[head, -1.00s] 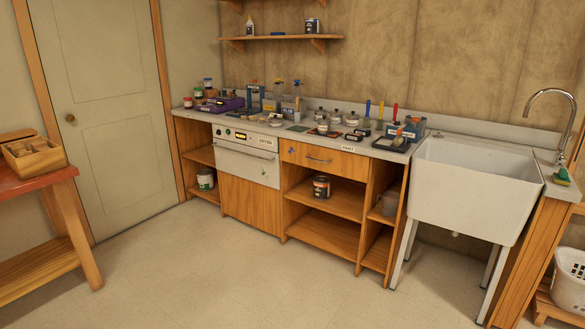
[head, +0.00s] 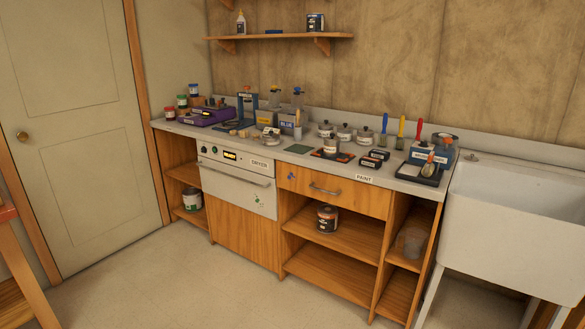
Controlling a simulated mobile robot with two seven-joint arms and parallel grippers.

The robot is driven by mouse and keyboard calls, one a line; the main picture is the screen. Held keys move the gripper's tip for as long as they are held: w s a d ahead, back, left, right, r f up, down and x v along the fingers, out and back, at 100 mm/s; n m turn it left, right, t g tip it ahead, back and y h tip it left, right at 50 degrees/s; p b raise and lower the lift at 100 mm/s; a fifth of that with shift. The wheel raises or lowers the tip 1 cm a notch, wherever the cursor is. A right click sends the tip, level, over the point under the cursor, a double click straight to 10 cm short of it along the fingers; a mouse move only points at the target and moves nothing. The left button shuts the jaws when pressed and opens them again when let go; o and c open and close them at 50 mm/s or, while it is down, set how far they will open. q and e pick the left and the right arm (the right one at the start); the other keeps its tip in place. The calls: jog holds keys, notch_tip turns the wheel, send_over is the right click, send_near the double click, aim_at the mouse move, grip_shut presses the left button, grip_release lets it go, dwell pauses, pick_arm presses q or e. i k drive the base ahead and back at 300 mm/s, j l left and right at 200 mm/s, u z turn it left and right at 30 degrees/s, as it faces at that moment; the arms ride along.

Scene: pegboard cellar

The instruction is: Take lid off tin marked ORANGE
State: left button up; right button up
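No label reading ORANGE can be made out from here. Several small grey lidded tins stand toward the back of the counter, among them one left tin (head: 325,129), a middle tin (head: 345,132) and a right tin (head: 365,134). Another tin (head: 331,145) with a pale label stands in front of them on a dark and red mat. A larger dark tin (head: 327,218) with an orange-red band sits on the open shelf under the drawer. Neither of my grippers is in view.
The counter (head: 410,184) holds a purple device (head: 206,116), a BLUE-marked container (head: 287,124), brushes and small dark boxes. A drawer marked PAINT (head: 332,190) and a dryer (head: 238,181) are below. A white sink (head: 515,225) stands at right. Floor in front is clear.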

aim_at(332, 140)
jog(key=i+z, duration=0.1)
jog(key=i, duration=0.5)
jog(key=i+j+z, duration=0.1)
jog(key=i, duration=0.5)
jog(key=i+j+z, duration=0.15)
jog(key=i+z, duration=0.15)
jog(key=i, duration=0.15)
jog(key=i+j+z, duration=0.3)
jog(key=i+l, duration=0.05)
jog(key=i, duration=0.1)
